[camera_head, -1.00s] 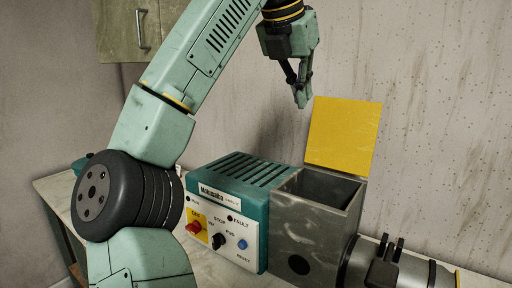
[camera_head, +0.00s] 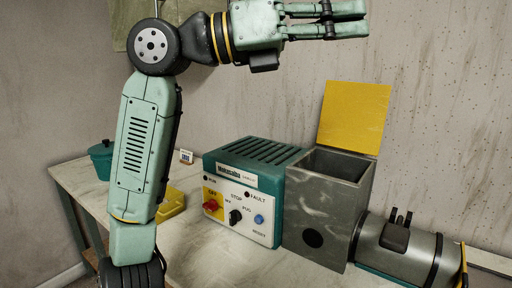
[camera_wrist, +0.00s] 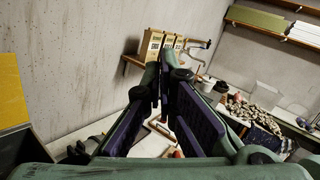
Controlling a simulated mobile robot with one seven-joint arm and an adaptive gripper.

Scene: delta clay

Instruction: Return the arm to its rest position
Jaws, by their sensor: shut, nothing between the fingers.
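My gripper (camera_head: 364,20) is at the top of the head view, held high above the bench and pointing right. Its fingers lie close together, shut and empty. The gripper also shows in the wrist view (camera_wrist: 160,80), with its dark finger pads converging ahead. My green arm stands upright on the left of the head view and bends over to the right at the top. The gripper is above and apart from the machine below it.
A teal control box (camera_head: 243,190) with knobs stands beside a grey open-topped hopper (camera_head: 325,215) with a raised yellow lid (camera_head: 353,117). A motor cylinder (camera_head: 400,250) lies right. A green pot (camera_head: 101,160) sits on the bench (camera_head: 75,180). Boxes stand on a shelf (camera_wrist: 136,62).

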